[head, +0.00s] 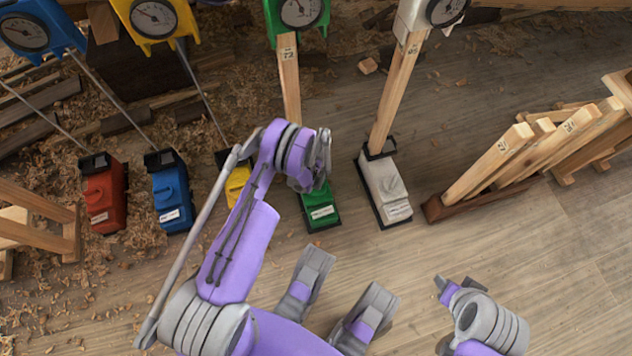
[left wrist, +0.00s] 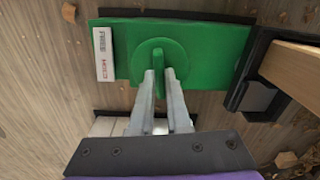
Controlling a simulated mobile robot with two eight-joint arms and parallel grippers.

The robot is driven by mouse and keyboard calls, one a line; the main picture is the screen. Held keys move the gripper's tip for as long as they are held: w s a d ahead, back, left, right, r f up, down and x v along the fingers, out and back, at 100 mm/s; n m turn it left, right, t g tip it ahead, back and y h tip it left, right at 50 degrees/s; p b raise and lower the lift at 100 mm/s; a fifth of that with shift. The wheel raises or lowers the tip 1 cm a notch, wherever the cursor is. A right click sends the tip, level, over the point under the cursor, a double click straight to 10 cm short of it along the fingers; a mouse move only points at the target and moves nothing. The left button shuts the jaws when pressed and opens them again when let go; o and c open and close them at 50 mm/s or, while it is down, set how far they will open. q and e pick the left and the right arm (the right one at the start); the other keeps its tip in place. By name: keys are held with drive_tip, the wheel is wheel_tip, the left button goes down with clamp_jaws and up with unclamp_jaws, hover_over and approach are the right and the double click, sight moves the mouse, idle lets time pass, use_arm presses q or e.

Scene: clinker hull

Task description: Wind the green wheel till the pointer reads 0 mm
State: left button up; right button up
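The green wheel (left wrist: 155,63) is a round knob with a raised fin, on top of the green box (head: 320,210) on the floor. In the left wrist view the fin stands between the fingertips of my left gripper (left wrist: 159,78), which look closed against it. In the head view my left gripper (head: 322,160) is over the upper end of the green box, and my arm hides the wheel. The green-framed dial (head: 300,10) is cut by the top edge; its pointer is too small to read.
Red (head: 104,195), blue (head: 170,195), yellow (head: 236,183) and white (head: 385,190) boxes flank the green one. Wooden posts rise from the green and white boxes. A wooden rack (head: 520,160) stands at the right. Shavings cover the left floor; the lower right floor is clear.

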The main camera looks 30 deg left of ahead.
use_arm(q)
clamp_jaws()
drive_tip(key=m, duration=0.5)
drive_tip(key=shift+p, duration=0.3)
drive_tip(key=m, duration=0.6)
idle(0.5)
drive_tip(key=o, duration=0.7)
unclamp_jaws()
drive_tip(key=shift+c, duration=0.2)
wheel_tip(320, 180, up, 11)
drive_tip(key=p, duration=0.3)
